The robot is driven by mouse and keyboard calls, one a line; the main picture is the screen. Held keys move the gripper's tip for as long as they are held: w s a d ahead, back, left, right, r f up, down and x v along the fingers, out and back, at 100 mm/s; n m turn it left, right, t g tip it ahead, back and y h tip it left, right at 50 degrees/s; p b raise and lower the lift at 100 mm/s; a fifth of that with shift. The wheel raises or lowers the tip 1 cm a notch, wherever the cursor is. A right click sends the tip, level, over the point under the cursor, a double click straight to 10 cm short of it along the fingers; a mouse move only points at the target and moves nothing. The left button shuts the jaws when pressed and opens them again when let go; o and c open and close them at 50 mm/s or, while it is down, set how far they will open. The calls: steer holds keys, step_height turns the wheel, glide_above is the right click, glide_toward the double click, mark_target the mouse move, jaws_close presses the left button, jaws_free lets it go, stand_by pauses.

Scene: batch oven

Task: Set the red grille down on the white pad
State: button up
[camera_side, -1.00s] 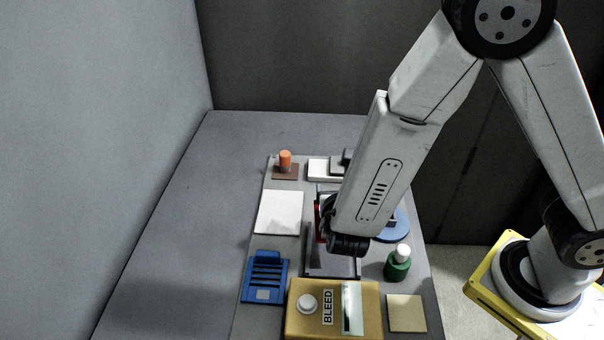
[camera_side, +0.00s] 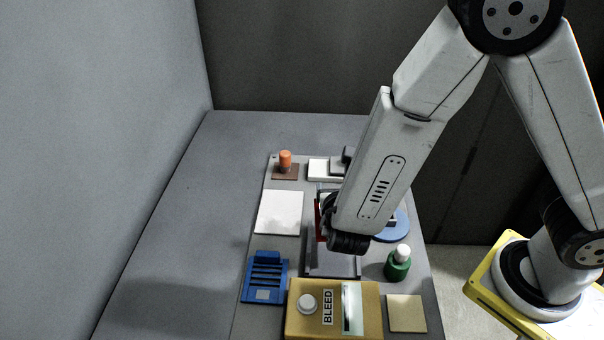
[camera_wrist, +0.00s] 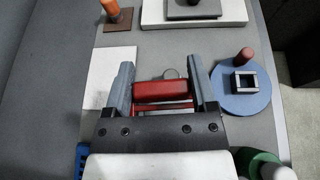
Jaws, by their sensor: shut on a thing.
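The red grille (camera_wrist: 161,91) is between the two fingers of my gripper (camera_wrist: 161,72), which is shut on it, in the wrist view. In the side view only a narrow red strip of the grille (camera_side: 318,221) shows; my wrist hides the rest and the fingers. The white pad (camera_side: 279,212) lies flat and bare, left of the grille in the side view. In the wrist view the pad (camera_wrist: 108,72) is left of my gripper, partly hidden by the left finger. The grille is apart from the pad.
A grey open holder (camera_side: 333,264) is under and in front of my wrist. A blue slotted part (camera_side: 265,276), a yellow BLEED box (camera_side: 365,300) and a green bottle (camera_side: 398,265) stand nearer the camera. A blue disc (camera_wrist: 241,101) is right of my gripper. An orange cylinder (camera_side: 285,160) stands behind the pad.

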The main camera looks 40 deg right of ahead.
steer(key=shift+w, duration=0.15)
steer(key=n+t+y, duration=0.2)
steer(key=n+y, duration=0.2)
glide_above(274, 196)
step_height(274, 196, down, 2)
steer(key=shift+f, duration=0.1)
steer(key=shift+f, duration=0.2)
steer(key=shift+f, duration=3.2)
steer(key=shift+f, duration=0.6)
steer(key=o, duration=1.3)
